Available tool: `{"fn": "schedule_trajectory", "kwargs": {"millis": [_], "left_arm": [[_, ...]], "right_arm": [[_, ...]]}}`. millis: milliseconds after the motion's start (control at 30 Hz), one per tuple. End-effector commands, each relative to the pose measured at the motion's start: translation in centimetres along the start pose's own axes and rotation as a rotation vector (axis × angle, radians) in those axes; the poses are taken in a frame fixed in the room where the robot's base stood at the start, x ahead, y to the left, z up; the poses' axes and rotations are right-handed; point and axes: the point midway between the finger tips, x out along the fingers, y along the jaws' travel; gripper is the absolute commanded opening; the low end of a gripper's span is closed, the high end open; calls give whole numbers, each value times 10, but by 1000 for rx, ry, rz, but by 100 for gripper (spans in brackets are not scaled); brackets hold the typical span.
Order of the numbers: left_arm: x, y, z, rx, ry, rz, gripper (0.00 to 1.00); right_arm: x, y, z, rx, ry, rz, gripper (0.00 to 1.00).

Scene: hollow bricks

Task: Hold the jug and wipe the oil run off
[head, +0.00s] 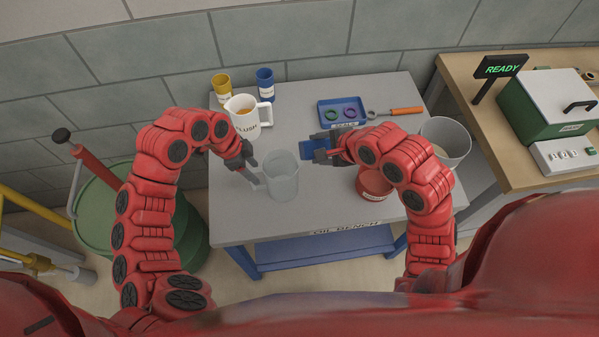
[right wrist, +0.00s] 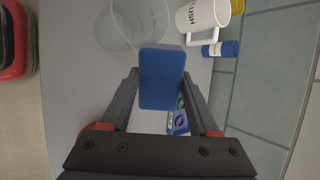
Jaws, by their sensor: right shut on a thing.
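The clear jug (head: 283,188) stands upright on the grey bench, and its rim and side show in the right wrist view (right wrist: 122,25). I cannot make out an oil run on it. My left gripper (head: 257,173) is at the jug's left side with its fingers apart; I cannot tell whether a finger touches the jug. My right gripper (right wrist: 161,88) is shut on a blue wiping pad (right wrist: 161,80), held up to the right of the jug. The pad shows partly behind the fingers in the head view (head: 312,148).
A blue tray (head: 323,115) with rings and an orange-handled tool (head: 406,110) lie behind. A red can (head: 373,187) and a grey bucket (head: 452,137) stand right.

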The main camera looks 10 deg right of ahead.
Motion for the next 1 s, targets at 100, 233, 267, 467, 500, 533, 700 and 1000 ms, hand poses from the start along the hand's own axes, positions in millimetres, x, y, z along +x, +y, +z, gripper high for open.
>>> {"fn": "schedule_trajectory", "kwargs": {"millis": [100,233,267,467,500,533,700,1000], "left_arm": [[0,0,0,0,0,0,54],[-1,0,0,0,0,0,54],[-2,0,0,0,1,-1,54],[-32,-2,0,-1,2,-6,54],[-40,-2,0,1,4,-6,54],[-47,-2,0,0,4,-8,54],[-66,-1,0,1,-3,-2,54],[-75,0,0,0,0,1,54]], "right_arm": [[0,0,0,0,0,0,17],[0,0,0,0,0,0,17],[0,0,0,0,0,0,17],[0,0,0,0,0,0,17],[0,0,0,0,0,0,17],[0,0,0,0,0,0,17],[0,0,0,0,0,0,17],[0,0,0,0,0,0,17]]}}
